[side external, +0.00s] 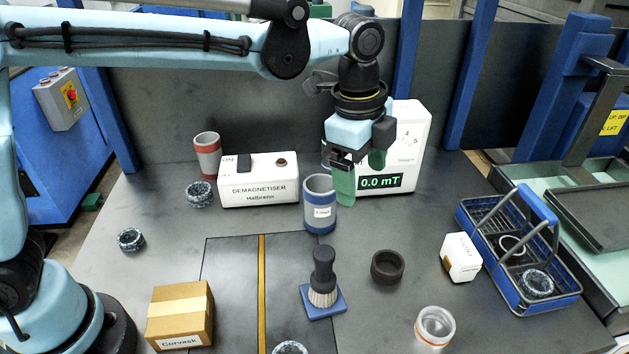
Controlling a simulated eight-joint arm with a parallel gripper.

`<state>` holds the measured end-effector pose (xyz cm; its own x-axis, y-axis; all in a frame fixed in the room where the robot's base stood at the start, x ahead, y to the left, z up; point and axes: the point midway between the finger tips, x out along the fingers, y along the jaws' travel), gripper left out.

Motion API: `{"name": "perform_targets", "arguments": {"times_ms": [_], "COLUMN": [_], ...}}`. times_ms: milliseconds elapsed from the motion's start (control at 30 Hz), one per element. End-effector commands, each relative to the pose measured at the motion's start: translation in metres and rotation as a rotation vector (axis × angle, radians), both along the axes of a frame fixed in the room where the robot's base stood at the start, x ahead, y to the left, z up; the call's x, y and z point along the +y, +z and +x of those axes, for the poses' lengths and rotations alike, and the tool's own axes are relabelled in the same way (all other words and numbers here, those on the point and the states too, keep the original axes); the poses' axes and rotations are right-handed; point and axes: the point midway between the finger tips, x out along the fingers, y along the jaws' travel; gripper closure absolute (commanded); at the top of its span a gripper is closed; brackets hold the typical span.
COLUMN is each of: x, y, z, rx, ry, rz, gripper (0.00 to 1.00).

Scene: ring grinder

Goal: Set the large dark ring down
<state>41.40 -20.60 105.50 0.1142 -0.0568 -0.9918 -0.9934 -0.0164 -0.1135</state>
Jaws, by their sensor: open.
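The large dark ring (387,267) lies flat on the dark table, right of the brush, with its opening facing up. Nothing is touching it. My gripper (361,172) has green fingers, which are apart with no object seen between them. It hangs above and behind the ring, in front of the white meter. The near finger overlaps the edge of the blue-and-grey canister in the picture; I cannot tell whether they touch.
A brush on a blue stand (323,288) is left of the ring. A white box (461,257) and blue basket (519,290) are right. A clear jar (434,327) is in front. The demagnetiser (258,185), canister (320,207) and meter (407,140) stand behind.

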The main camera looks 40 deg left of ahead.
Motion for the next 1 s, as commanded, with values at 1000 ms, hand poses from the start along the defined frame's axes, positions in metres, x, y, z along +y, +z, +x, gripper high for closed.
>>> {"name": "perform_targets", "arguments": {"times_ms": [1000], "x": [0.206], "y": [-0.025], "z": [-0.124], "rx": [-0.356], "ry": [1.479], "rz": [-0.521], "gripper": [0.15]}}
